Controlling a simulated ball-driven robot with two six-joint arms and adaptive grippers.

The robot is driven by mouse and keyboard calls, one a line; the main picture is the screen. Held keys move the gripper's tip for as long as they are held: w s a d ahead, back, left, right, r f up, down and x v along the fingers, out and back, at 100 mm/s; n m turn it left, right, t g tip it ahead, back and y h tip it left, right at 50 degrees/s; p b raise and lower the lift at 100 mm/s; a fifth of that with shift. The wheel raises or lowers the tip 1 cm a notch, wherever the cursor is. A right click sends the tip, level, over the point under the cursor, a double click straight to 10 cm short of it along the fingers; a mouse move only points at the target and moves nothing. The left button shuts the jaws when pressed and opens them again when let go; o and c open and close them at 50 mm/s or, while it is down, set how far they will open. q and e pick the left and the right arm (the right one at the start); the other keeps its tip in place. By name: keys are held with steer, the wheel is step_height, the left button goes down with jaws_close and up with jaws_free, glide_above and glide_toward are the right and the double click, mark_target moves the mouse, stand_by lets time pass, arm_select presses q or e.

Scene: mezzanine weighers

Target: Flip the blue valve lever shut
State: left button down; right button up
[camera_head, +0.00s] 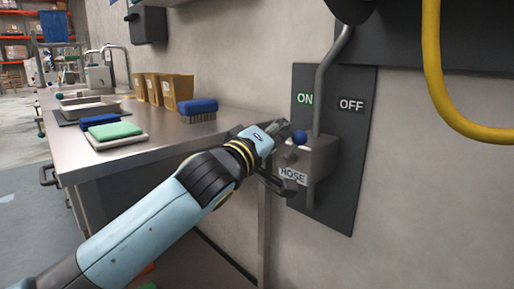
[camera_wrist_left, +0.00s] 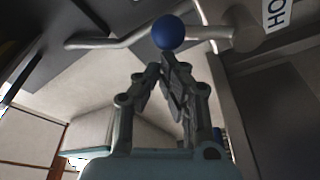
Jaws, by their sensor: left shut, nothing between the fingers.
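The valve's blue ball knob (camera_head: 299,137) sits at the front of a grey box on a dark wall panel (camera_head: 340,185). It is on the side of the green ON label (camera_head: 305,99), left of the OFF label (camera_head: 351,104). My left gripper (camera_head: 284,130) is at the left of the knob, with its fingers shut and empty. In the left wrist view, the knob (camera_wrist_left: 169,32) shows just beyond the closed fingertips (camera_wrist_left: 164,62); whether they touch it is unclear. The lever's stem is mostly hidden in the head view. My right gripper is out of view.
A grey pipe (camera_head: 320,90) rises from the valve box, which carries a HOSE label (camera_head: 292,176). A yellow hose (camera_head: 433,70) hangs at right. A steel counter (camera_head: 165,140) at left holds a blue brush (camera_head: 198,107), cardboard bins (camera_head: 178,91) and sponges on a tray (camera_head: 119,142).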

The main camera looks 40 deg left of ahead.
arm_select(q)
steer(key=shift+d, duration=0.3)
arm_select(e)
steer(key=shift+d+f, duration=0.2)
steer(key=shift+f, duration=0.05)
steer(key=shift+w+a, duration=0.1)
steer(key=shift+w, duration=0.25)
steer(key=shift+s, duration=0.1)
